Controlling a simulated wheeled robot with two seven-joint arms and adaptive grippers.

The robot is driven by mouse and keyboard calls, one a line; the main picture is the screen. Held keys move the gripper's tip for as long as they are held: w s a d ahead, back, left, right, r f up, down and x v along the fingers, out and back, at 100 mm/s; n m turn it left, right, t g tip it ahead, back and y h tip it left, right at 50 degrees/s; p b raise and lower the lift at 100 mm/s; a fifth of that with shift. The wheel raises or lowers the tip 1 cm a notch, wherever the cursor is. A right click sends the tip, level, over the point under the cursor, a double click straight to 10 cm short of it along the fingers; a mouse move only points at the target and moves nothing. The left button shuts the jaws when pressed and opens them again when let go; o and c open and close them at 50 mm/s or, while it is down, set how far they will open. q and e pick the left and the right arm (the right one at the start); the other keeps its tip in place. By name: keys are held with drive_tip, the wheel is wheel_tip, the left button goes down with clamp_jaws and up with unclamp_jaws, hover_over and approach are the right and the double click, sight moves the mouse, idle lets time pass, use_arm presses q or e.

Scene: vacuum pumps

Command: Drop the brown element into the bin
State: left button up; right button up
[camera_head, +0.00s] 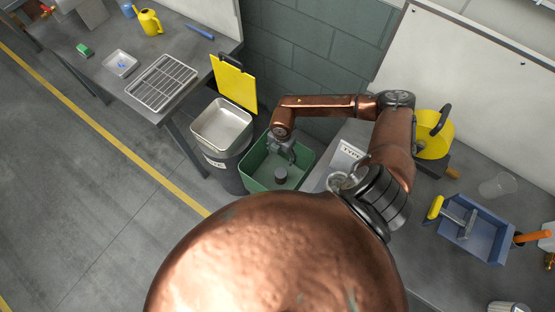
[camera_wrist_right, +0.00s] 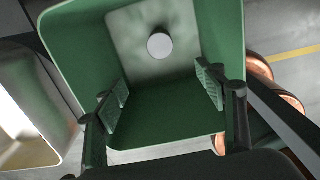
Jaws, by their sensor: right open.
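The green bin (camera_head: 255,157) stands on the floor below my right arm, and its inside fills much of the right wrist view (camera_wrist_right: 75,45). A short round element (camera_head: 280,176) is within the bin; it looks dark grey-brown in the head view, and its pale round end (camera_wrist_right: 160,45) shows in the wrist view. I cannot tell for sure whether it touches the bin's floor. My right gripper (camera_head: 284,154) is over the bin, fingers apart, with nothing between the fingertips (camera_wrist_right: 165,88). My left gripper is in neither view.
A dark bin with a metal tray-like top (camera_head: 222,125) and a yellow lid (camera_head: 234,82) stands left of the green bin. A grey workbench (camera_head: 115,45) is at upper left. The right bench holds a blue dustpan (camera_head: 483,236) and a yellow round device (camera_head: 432,135).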

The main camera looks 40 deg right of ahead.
drive_tip(key=shift+r, duration=0.1)
wheel_tip(320, 180, up, 12)
idle(0.5)
wheel_tip(320, 180, down, 12)
wheel_tip(320, 180, up, 5)
drive_tip(key=p, duration=0.4)
idle(0.4)
